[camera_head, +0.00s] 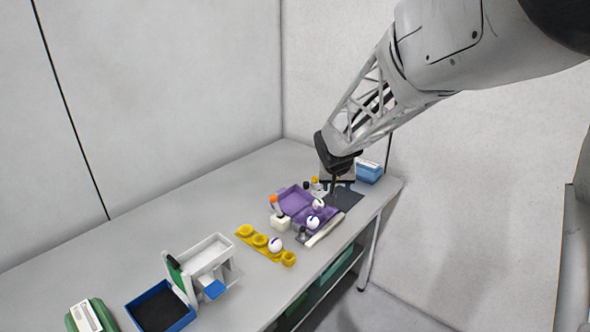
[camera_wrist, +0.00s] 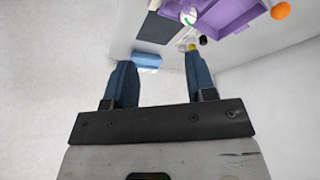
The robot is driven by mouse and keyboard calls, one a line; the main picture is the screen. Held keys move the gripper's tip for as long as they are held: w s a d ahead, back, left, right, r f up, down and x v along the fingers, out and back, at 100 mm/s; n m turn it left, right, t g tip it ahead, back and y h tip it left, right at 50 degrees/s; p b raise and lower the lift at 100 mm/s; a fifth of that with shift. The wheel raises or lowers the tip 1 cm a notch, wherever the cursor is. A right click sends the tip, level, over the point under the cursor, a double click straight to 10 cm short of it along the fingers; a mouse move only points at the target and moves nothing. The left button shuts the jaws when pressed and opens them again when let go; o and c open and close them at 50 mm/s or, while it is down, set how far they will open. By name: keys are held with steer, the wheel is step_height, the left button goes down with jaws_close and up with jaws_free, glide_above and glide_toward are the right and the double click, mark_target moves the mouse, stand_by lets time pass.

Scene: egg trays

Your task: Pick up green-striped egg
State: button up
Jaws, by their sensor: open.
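The green-striped egg (camera_wrist: 188,17) is white and sits at the edge of the purple egg tray (camera_wrist: 235,18), at the top of the wrist view. In the head view the white egg (camera_head: 319,203) in the purple tray (camera_head: 290,199) nearest my gripper looks like the same one, but its stripe is too small to tell. My gripper (camera_head: 334,190) is beside the tray's far right end, pointing down. In the wrist view my gripper (camera_wrist: 160,66) has its two blue fingers spread wide with nothing between them. The egg lies beyond the fingertips.
Another white egg (camera_head: 313,222) is in the purple tray, and one (camera_head: 275,244) is on the yellow holder (camera_head: 259,240). A dark mat (camera_head: 347,198) and blue box (camera_head: 369,172) lie right of the tray. A white stand (camera_head: 206,255) is front left. The table's left back is clear.

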steer(key=t, duration=0.1)
glide_toward(318, 201)
steer(key=shift+x, duration=1.05)
steer(key=shift+f, duration=0.1)
steer(key=shift+x, duration=1.2)
steer(key=shift+f, duration=0.1)
steer(key=shift+x, duration=2.5)
steer(key=shift+d, duration=0.15)
steer(key=shift+c, duration=1.3)
